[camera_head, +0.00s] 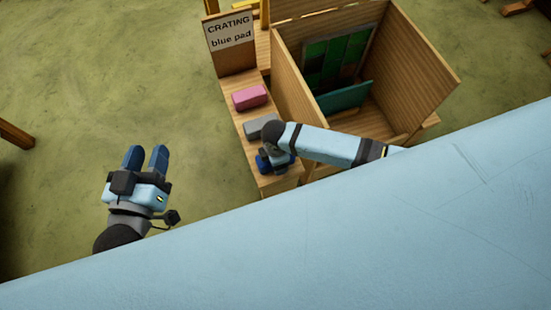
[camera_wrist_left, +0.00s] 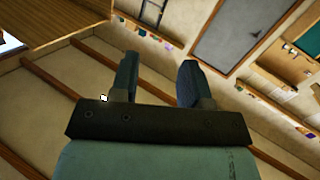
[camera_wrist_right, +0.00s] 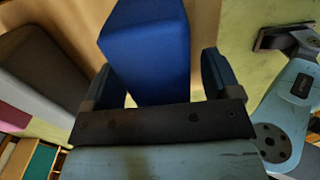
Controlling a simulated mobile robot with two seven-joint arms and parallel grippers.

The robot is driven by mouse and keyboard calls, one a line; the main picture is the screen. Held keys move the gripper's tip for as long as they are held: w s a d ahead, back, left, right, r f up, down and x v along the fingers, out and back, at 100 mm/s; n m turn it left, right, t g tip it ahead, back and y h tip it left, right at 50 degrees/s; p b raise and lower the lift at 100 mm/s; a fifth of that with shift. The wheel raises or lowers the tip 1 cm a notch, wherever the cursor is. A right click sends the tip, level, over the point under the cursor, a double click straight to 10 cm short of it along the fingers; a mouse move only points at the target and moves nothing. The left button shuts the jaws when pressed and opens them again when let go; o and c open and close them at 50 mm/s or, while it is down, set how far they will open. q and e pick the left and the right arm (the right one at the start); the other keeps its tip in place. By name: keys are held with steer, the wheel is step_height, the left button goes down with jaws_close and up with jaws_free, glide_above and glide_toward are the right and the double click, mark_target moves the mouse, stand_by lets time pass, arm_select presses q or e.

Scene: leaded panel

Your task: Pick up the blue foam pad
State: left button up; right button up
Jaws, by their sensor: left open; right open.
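The blue foam pad (camera_wrist_right: 147,45) is a blue block lying on the wooden ledge in the right wrist view. My right gripper (camera_wrist_right: 160,72) is open above it, one finger on each side of its near end. I cannot tell whether the fingers touch it. In the head view my right gripper (camera_head: 270,162) is over the front end of the ledge and mostly hides the pad. My left gripper (camera_head: 146,157) is open and empty over the green floor, left of the ledge. Its two fingers also show apart in the left wrist view (camera_wrist_left: 158,68).
A grey pad (camera_head: 261,127) and a pink pad (camera_head: 250,97) lie farther back on the ledge (camera_head: 237,84). A sign reading "CRATING blue pad" (camera_head: 230,35) stands behind. An open wooden crate (camera_head: 415,52) with a leaded panel (camera_head: 335,57) stands to the right.

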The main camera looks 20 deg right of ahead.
steer(key=shift+c, duration=0.5)
steer(key=c, duration=0.9)
